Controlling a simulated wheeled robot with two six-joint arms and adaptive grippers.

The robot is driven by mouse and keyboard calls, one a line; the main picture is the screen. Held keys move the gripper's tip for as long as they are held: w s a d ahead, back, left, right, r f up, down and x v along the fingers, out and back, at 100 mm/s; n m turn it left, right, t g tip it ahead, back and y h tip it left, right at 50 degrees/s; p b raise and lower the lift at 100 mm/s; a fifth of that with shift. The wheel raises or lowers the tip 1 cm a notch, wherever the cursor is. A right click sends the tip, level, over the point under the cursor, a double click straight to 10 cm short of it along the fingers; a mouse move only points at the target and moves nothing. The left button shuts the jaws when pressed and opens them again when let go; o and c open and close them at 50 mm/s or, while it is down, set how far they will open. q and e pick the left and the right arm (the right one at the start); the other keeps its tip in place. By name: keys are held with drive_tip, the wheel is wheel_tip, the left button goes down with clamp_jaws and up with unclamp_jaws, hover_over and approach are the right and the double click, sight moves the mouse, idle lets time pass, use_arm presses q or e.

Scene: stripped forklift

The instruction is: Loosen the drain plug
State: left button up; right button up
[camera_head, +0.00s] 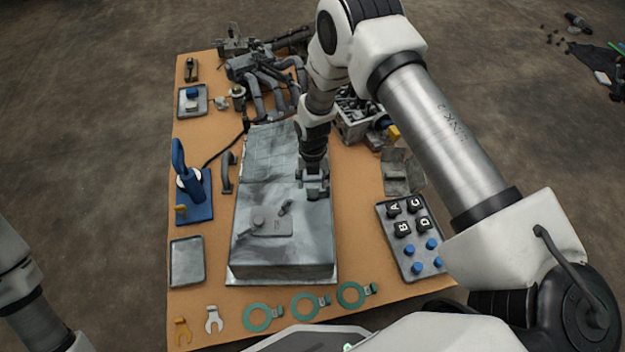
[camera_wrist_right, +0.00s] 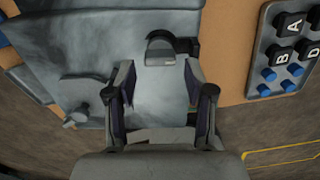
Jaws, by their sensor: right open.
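A large grey metal block (camera_head: 285,170) lies on the tan workbench. On its near part is a raised plate (camera_head: 272,228) with a round boss (camera_head: 258,221) and a small dark fitting (camera_head: 285,207). I cannot tell for sure which one is the drain plug. My right gripper (camera_head: 313,190) points down over the block, right of the fitting, with its fingers apart and empty. The wrist view shows both fingers (camera_wrist_right: 158,78) spread, with a dark fitting with a grey rounded end (camera_wrist_right: 162,50) just beyond them. My left gripper is outside the views.
A tray (camera_head: 410,238) with lettered black caps and blue caps stands at right. Green rings (camera_head: 310,305) and two wrenches (camera_head: 213,319) lie along the near edge. A blue stand (camera_head: 190,190) and an empty tray (camera_head: 187,262) stand left. Machine parts (camera_head: 265,75) crowd the back.

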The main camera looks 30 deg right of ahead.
sight(313, 187)
drive_tip(key=shift+r, duration=0.45)
drive_tip(key=o, duration=0.6)
drive_tip(key=shift+f, duration=0.1)
wheel_tip(313, 187, up, 12)
drive_tip(key=shift+r, duration=0.1)
